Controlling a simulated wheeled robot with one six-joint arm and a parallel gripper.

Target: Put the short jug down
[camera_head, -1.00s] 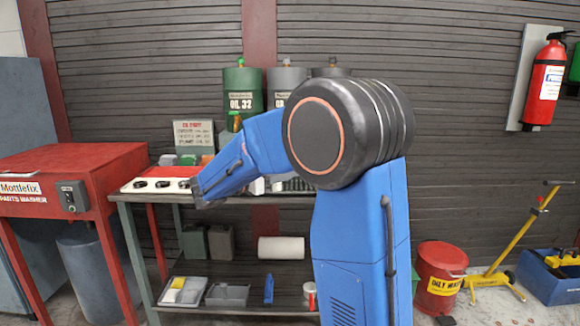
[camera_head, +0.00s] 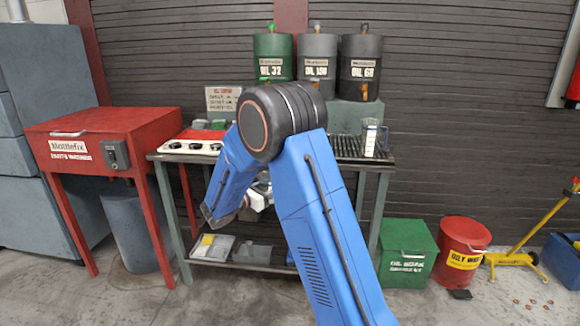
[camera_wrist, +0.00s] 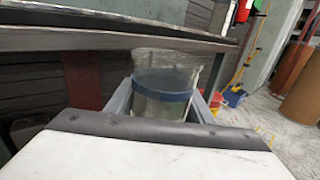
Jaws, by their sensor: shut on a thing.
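The short jug (camera_wrist: 165,75) is clear, with a blue band around it, and stands roughly upright in the wrist view. My gripper (camera_wrist: 163,100) is shut on it, one finger on each side. The jug's lower part is hidden by the gripper body. The jug is close to a bench edge (camera_wrist: 60,40) that crosses the wrist view; the gap cannot be judged. In the head view my arm hides the jug, and only a white part of the gripper shows in front of the bench (camera_head: 376,165).
Oil drums (camera_head: 318,58) stand behind. A white panel with dark knobs (camera_head: 192,148) is at the left. Grey trays (camera_head: 252,254) lie on the lower shelf. A red parts washer (camera_head: 100,130) stands left.

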